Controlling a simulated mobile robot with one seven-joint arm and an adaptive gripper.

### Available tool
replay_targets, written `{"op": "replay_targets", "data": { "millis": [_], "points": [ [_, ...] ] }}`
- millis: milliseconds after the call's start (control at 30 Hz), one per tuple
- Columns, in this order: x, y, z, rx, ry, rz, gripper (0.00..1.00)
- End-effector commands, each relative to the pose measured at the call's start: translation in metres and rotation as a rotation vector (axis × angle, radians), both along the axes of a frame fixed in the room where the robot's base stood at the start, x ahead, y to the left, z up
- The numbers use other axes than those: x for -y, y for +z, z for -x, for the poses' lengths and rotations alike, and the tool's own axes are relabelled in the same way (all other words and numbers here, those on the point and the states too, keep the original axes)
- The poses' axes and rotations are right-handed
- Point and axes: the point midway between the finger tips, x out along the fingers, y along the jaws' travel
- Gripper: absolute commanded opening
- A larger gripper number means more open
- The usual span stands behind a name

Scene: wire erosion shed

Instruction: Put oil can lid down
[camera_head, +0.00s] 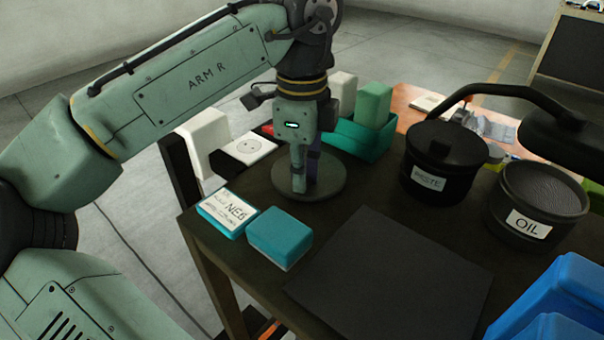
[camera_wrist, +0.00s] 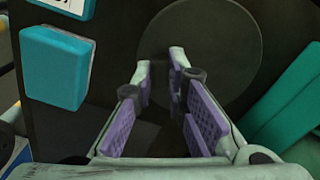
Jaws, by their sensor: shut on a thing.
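The oil can lid (camera_head: 335,180) is a dark grey round disc at the left side of the dark table, level and at or just above its surface. My gripper (camera_head: 305,184) points straight down over its middle and is shut on it. In the wrist view the lid (camera_wrist: 220,45) lies beyond the fingertips of my gripper (camera_wrist: 162,68); the part held between the fingers is mostly hidden. The oil can (camera_head: 530,205), black with an "OIL" label, stands uncovered at the right.
A black lidded waste can (camera_head: 437,165) stands beside the oil can. Teal blocks (camera_head: 280,237) lie in front of the lid, and a teal tray (camera_head: 357,138) is behind it. A dark mat (camera_head: 390,275) covers the front. Blue bins (camera_head: 560,300) stand at front right.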

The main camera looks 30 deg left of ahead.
Motion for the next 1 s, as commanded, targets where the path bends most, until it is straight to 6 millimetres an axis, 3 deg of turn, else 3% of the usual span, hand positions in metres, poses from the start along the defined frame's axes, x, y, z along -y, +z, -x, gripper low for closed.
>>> {"op": "replay_targets", "data": {
  "millis": [100, 133, 433, 800, 1000],
  "points": [
    [0.0, -0.003, 0.0, -0.001, -0.001, 0.002, 0.0],
    [0.0, -0.003, 0.0, -0.001, -0.001, 0.001, 0.14],
    [0.0, -0.003, 0.0, 0.0, 0.0, 0.0, 0.33],
    [0.0, 0.001, 0.0, 0.0, 0.001, -0.002, 0.33],
    [0.001, 0.028, 0.0, 0.002, -0.002, 0.004, 0.33]
  ]
}}
